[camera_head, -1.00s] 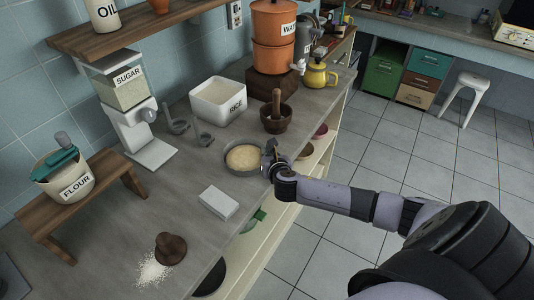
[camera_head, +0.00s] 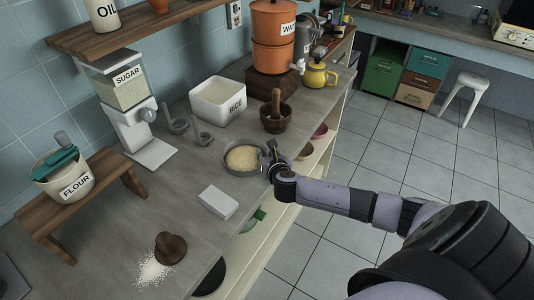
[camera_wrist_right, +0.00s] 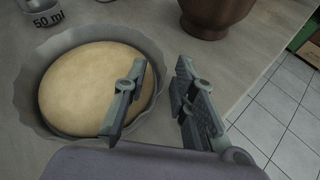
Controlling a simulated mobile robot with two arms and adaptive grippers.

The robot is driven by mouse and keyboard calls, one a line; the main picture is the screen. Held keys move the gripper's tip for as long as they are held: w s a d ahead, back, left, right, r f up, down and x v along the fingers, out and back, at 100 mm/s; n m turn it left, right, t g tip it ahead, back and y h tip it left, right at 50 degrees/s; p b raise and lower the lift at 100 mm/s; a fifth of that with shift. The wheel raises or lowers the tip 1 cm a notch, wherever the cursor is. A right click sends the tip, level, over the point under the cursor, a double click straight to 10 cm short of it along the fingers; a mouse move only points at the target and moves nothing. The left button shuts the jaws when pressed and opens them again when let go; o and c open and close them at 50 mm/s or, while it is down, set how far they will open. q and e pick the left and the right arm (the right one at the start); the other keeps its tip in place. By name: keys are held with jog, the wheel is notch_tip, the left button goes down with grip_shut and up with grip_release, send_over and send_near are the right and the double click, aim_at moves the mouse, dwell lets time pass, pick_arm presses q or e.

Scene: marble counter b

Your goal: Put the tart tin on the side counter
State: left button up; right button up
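The tart tin (camera_head: 239,173) is a grey, round, fluted pan with pale dough in it. It stands on the grey counter (camera_head: 190,225) near the front edge. In the right wrist view the tin (camera_wrist_right: 28,92) fills the left side. My right gripper (camera_head: 268,160) is at the tin's right rim. In the wrist view the gripper (camera_wrist_right: 160,103) is open, with one finger over the dough and the other outside the tin's wall. I cannot tell whether either finger touches the wall. My left gripper is not in view.
A mortar with pestle (camera_head: 276,121), rice box (camera_head: 218,103), measuring cups (camera_head: 203,137) and white block (camera_head: 218,202) stand around the tin. A wooden stamp (camera_head: 170,248) lies by spilled flour. Another counter (camera_head: 440,27) runs along the back right, with open floor in front.

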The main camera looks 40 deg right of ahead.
jog(key=shift+r, duration=0.2)
jog(key=shift+s+a, duration=0.1)
jog(key=shift+s, duration=0.15)
jog(key=v, duration=1.1)
jog(key=shift+s+b, duration=0.2)
jog(key=shift+b, duration=0.15)
jog(key=shift+r, duration=0.1)
